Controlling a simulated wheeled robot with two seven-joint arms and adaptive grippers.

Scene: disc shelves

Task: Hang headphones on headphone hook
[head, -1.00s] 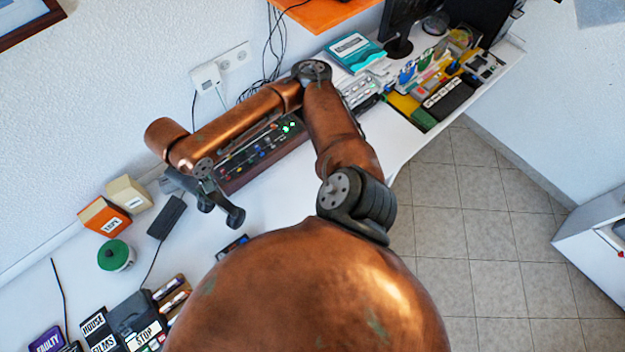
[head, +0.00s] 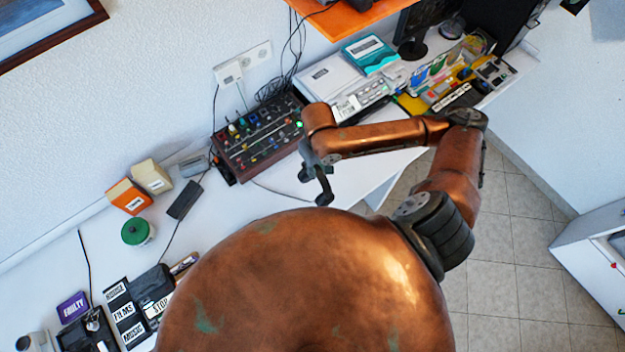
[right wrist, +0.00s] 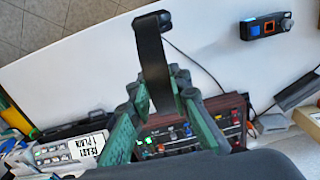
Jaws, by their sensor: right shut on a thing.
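My right gripper (head: 311,172) is above the white desk, to the right of the mixer. It is shut on dark headphones (head: 323,187), which hang just below the fingers. In the right wrist view, the black curved band of the headphones (right wrist: 153,60) stands out between the green finger pads of my right gripper (right wrist: 160,105). The rest of the headphones is hard to make out. I cannot pick out a headphone hook in these views. My left gripper is not in view.
A mixer (head: 258,138) with knobs stands against the wall. Boxes and a green-lidded jar (head: 137,232) stand left. The desk's middle is fairly clear.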

